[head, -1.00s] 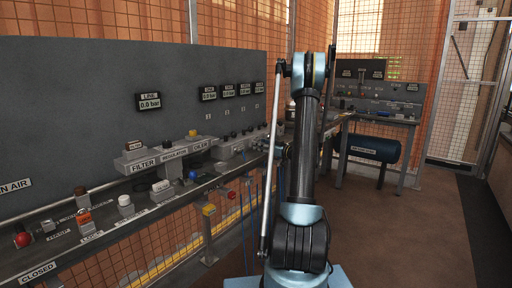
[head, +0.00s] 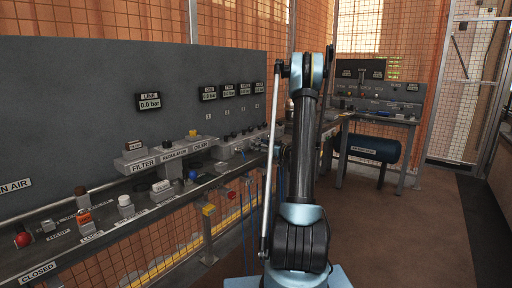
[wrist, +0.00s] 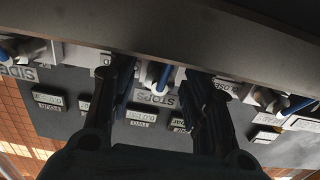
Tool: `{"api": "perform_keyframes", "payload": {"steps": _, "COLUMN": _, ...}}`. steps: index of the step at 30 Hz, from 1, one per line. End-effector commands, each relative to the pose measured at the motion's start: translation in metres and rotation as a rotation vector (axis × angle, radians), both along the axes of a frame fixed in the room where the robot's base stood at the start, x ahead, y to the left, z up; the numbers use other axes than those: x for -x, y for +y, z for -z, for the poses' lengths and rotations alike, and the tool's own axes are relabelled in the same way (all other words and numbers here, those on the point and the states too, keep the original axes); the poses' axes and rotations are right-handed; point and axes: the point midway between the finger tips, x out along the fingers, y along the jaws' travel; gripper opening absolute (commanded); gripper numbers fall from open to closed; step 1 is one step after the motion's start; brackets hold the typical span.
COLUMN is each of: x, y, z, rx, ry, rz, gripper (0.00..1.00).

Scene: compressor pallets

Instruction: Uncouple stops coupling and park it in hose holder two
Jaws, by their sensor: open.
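In the wrist view, my gripper (wrist: 160,82) is open, one finger on each side of the stops coupling (wrist: 152,72). The coupling is a pale fitting with a blue hose end, just above the label STOPS (wrist: 155,99), which reads upside down. I see no clear contact between fingers and coupling. In the head view my own arm hides the gripper and this coupling. I cannot make out hose holder two in either view.
In the head view, a grey panel bench (head: 110,90) runs along the left; the floor at right (head: 420,240) is clear.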

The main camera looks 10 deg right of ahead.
Motion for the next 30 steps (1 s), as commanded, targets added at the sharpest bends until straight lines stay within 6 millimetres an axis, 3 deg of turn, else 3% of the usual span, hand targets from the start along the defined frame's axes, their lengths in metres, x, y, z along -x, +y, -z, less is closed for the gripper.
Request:
{"api": "perform_keyframes", "payload": {"steps": 12, "x": 0.0, "y": -0.0001, "z": 0.0, "rx": 0.0, "ry": 0.0, "rz": 0.0, "gripper": 0.43}}
{"api": "perform_keyframes", "payload": {"steps": 18, "x": -0.0001, "y": -0.0002, "z": 0.0, "rx": 0.0, "ry": 0.0, "rz": 0.0, "gripper": 0.0}}
{"api": "perform_keyframes", "payload": {"steps": 30, "x": 0.0033, "y": -0.0037, "z": 0.0, "rx": 0.0, "ry": 0.0, "rz": 0.0, "gripper": 0.0}}
